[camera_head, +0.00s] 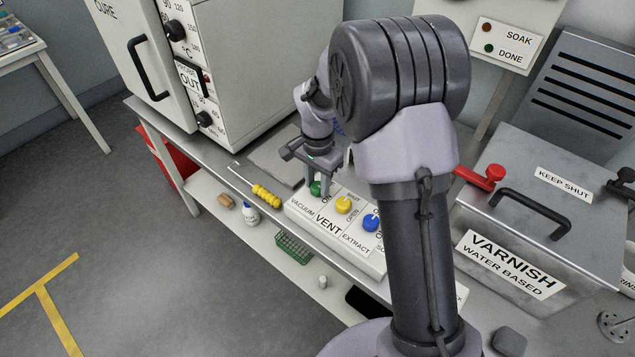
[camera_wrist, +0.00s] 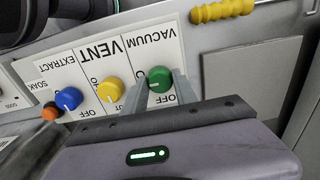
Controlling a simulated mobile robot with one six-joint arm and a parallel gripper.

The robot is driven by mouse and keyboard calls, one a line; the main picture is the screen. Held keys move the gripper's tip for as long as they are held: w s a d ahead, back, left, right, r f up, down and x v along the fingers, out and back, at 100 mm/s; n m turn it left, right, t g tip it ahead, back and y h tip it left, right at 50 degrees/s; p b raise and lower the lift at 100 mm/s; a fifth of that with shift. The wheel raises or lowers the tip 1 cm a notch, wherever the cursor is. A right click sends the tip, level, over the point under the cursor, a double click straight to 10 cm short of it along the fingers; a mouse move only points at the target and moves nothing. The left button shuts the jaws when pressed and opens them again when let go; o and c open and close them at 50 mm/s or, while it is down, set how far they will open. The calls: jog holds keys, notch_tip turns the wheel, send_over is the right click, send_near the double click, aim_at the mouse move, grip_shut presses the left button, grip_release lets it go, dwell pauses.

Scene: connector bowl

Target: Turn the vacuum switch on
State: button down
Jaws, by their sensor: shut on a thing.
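The green vacuum knob (camera_wrist: 159,79) sits on the white switch panel (camera_wrist: 190,62), under the word VACUUM. It also shows in the head view (camera_head: 316,188), partly hidden by my gripper (camera_head: 318,187). In the wrist view my gripper (camera_wrist: 160,84) has one finger on each side of the green knob, shut on it. An OFF label shows beside the knob, between the fingers. A small pale mark shows on the knob, but I cannot tell clearly which label it points to.
The yellow vent knob (camera_head: 343,204) and blue extract knob (camera_head: 371,222) stand close along the panel. A cure oven (camera_head: 235,60) stands behind, and a varnish tank (camera_head: 560,215) stands right of my arm.

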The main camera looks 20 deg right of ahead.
aim_at(318, 186)
dwell(0.5)
jog(key=c, duration=1)
grip_release()
notch_tip(318, 186, up, 17)
jog(key=p, duration=0.6)
jog(key=shift+r+p, duration=0.2)
jog(key=shift+p, duration=0.1)
